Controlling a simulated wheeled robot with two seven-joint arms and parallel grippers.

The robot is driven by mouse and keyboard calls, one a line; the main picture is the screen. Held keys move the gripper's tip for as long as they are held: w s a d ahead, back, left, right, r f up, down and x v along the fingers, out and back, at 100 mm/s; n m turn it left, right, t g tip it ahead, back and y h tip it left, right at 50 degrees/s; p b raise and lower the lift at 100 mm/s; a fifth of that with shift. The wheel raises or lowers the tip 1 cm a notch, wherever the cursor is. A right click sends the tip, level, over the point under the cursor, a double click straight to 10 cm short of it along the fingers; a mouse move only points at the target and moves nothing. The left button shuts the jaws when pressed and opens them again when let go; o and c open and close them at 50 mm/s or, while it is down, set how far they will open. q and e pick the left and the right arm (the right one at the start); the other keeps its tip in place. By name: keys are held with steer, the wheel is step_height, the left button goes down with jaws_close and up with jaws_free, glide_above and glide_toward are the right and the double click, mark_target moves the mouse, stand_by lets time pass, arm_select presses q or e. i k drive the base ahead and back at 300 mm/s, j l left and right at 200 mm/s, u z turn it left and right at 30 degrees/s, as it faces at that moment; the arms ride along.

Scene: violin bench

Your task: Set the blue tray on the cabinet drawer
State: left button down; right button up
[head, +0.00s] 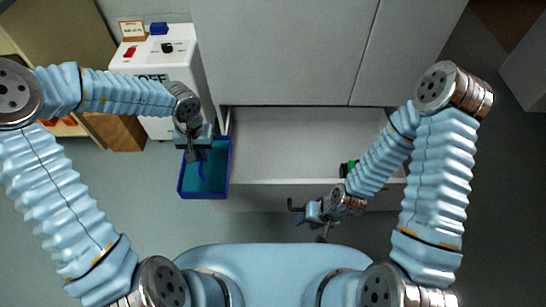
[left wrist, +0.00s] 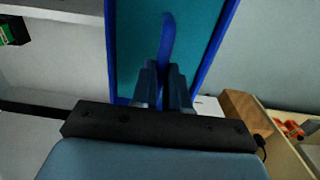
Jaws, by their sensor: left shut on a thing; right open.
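The blue tray (head: 214,178), with a teal inside, hangs at the left end of the open cabinet drawer (head: 290,150). Its right rim overlaps the drawer's left edge in the head view. My left gripper (head: 194,152) is shut on the tray's blue upright handle. In the left wrist view the fingers (left wrist: 165,90) close around the handle, and the teal floor of the tray (left wrist: 200,30) lies beyond. My right gripper (head: 312,212) is open at the drawer front, close to its dark handle (head: 294,206); whether they touch is unclear.
A small green and black object (head: 344,169) lies in the drawer at the right, partly behind my right arm; it also shows in the left wrist view (left wrist: 14,30). The drawer's middle is bare. A white stand (head: 160,65) with small items is at the back left.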

mark_target(273, 175)
steer(key=i, duration=0.25)
steer(key=k+z, duration=0.3)
steer(key=k+l+z, duration=0.15)
steer(key=k+z, duration=0.15)
steer(key=j+z, duration=0.1)
steer(key=z, duration=0.35)
steer(key=j+z, duration=0.1)
steer(key=z, duration=0.3)
steer(key=j+z, duration=0.1)
steer(key=z, duration=0.35)
steer(key=j+z, duration=0.1)
steer(key=z, duration=0.3)
steer(key=k+z, duration=0.1)
steer(key=z, duration=0.35)
steer(key=k+j, duration=0.8)
steer(key=j, duration=0.15)
steer(key=k+j+z, duration=0.1)
steer(key=k+j, duration=0.7)
steer(key=j, duration=0.2)
steer(key=i+l, duration=0.25)
steer(key=i, duration=0.1)
